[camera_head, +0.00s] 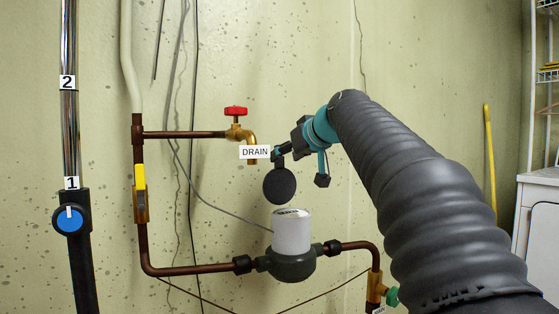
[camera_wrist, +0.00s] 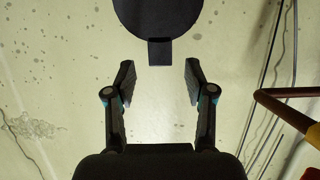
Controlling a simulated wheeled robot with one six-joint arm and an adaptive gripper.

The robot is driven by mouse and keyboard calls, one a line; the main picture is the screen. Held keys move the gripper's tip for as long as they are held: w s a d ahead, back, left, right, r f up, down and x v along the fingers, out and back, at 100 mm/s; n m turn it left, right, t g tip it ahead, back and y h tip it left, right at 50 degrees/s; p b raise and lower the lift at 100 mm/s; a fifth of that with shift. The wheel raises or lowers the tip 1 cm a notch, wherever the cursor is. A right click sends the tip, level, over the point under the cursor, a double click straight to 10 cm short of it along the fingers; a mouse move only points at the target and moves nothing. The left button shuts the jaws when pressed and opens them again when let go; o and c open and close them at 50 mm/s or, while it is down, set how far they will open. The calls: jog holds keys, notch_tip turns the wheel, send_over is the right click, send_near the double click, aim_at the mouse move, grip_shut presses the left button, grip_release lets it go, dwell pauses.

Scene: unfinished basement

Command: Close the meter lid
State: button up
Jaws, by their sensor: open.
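The meter (camera_head: 291,233) is a white cylinder on a dark grey body, set in the copper pipe. Its lid (camera_head: 279,186) is a dark round disc standing open, upright above the meter's top, with a small tab at its upper edge. In the wrist view the lid (camera_wrist: 158,16) is cut off by the top edge, and its tab (camera_wrist: 160,52) points toward my gripper (camera_wrist: 160,68). The fingers are apart, one on each side of the tab's end, with gaps on both sides. In the head view my gripper (camera_head: 300,166) is at the upper right of the lid.
A red-handled drain tap (camera_head: 236,122) with a DRAIN label (camera_head: 255,152) is close left of my gripper. Copper pipe (camera_head: 185,270) runs low along the wall. A blue-knobbed valve (camera_head: 69,220) is at far left. A green-handled valve (camera_head: 391,297) sits low beside my arm.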

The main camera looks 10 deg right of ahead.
aim_at(279, 181)
jog(key=shift+x, duration=2.25)
grip_shut()
